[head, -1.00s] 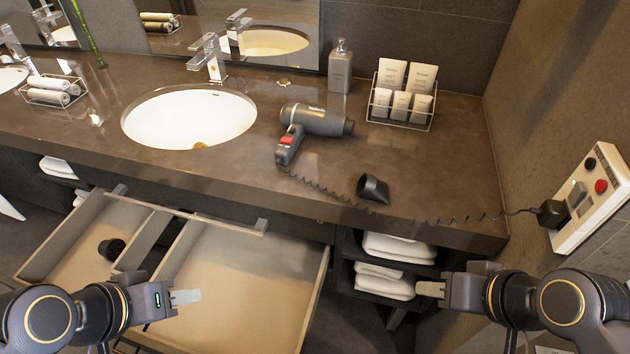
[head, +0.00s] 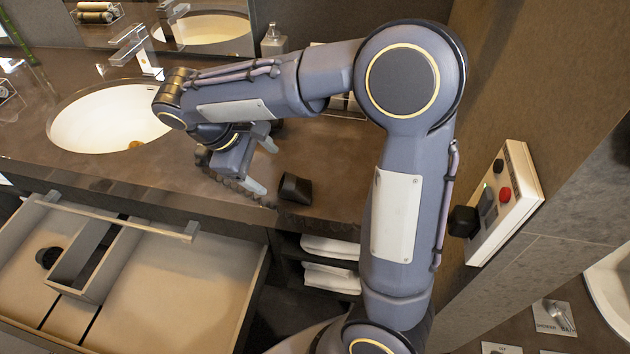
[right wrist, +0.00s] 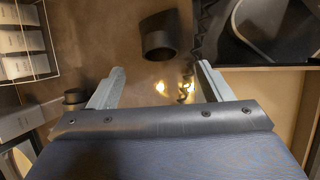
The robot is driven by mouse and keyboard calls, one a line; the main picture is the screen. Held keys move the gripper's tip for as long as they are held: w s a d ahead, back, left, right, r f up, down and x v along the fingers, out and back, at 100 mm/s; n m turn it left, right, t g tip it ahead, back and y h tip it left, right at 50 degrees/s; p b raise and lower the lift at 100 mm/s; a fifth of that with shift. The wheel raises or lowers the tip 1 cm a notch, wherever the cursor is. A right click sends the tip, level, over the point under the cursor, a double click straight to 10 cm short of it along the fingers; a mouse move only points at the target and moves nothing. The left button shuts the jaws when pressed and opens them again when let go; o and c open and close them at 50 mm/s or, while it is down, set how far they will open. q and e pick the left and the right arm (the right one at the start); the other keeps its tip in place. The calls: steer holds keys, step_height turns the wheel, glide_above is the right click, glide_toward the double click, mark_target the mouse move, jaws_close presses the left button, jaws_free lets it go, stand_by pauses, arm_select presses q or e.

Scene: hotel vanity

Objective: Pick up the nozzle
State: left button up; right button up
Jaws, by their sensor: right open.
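The nozzle (head: 295,188) is a small dark flared piece lying on the brown counter near its front edge, just right of my right gripper in the head view. My right gripper (head: 265,166) is open and empty above the counter. In the right wrist view, the nozzle (right wrist: 159,36) lies ahead of the gap between the open fingers (right wrist: 161,70), apart from them. The hair dryer is mostly hidden behind my right arm in the head view; a dark round end (right wrist: 75,98), probably its barrel, shows beside the left finger. My left gripper is out of view.
The coiled cord (right wrist: 199,22) runs close to the nozzle. The amenity rack (right wrist: 30,45) stands at the left of the right wrist view. The sink (head: 100,122) is at left. Open drawers (head: 180,275) and a towel shelf (head: 330,248) lie below the counter edge.

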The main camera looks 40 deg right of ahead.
mark_target(296, 189)
steer(key=x, duration=0.7)
steer(key=shift+w+f, duration=0.2)
steer(key=shift+f, duration=0.25)
steer(key=c, duration=1.1)
steer(key=shift+r, duration=0.1)
steer(key=shift+c, duration=0.2)
